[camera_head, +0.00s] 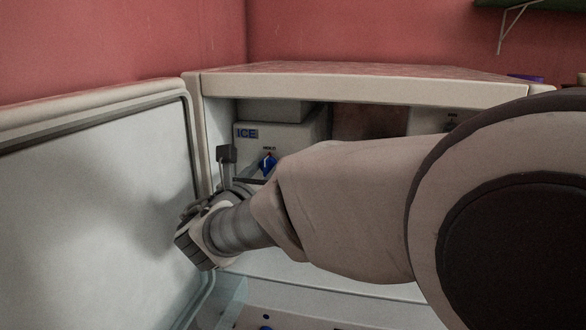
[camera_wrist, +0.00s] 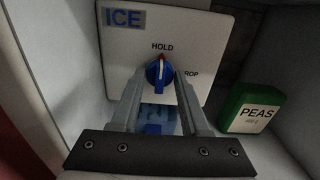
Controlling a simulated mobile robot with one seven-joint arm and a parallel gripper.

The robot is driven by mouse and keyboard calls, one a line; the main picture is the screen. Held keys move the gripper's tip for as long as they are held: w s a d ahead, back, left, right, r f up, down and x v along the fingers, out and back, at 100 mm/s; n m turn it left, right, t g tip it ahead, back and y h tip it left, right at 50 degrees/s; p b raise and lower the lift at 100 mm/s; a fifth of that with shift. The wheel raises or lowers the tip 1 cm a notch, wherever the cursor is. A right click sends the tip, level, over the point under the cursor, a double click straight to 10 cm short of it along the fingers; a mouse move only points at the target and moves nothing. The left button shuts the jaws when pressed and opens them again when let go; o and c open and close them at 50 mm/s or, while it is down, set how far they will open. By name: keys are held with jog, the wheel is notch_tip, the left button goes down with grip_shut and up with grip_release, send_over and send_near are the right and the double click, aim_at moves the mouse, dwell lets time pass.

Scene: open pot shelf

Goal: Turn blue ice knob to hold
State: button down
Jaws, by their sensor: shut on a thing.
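The blue ice knob (camera_wrist: 158,73) sits on a white panel (camera_wrist: 201,29) marked ICE, with HOLD printed above it and a partly hidden word ending in "ROP" to its right. Its red pointer points up at HOLD. In the head view the knob (camera_head: 267,161) shows just left of my arm. My gripper (camera_wrist: 160,78) is shut on the knob, with one finger on each side of it. In the head view my gripper (camera_head: 228,158) is seen from the side, and my arm hides part of the area below the knob.
A green PEAS box (camera_wrist: 253,107) stands right of the panel. The fridge door (camera_head: 85,215) is open at the left. The cabinet's top edge (camera_head: 365,86) runs above my arm. Pale blue blocks (camera_wrist: 158,120) show between my fingers.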

jog(key=shift+c, duration=2)
grip_release()
jog(key=shift+s, duration=0.2)
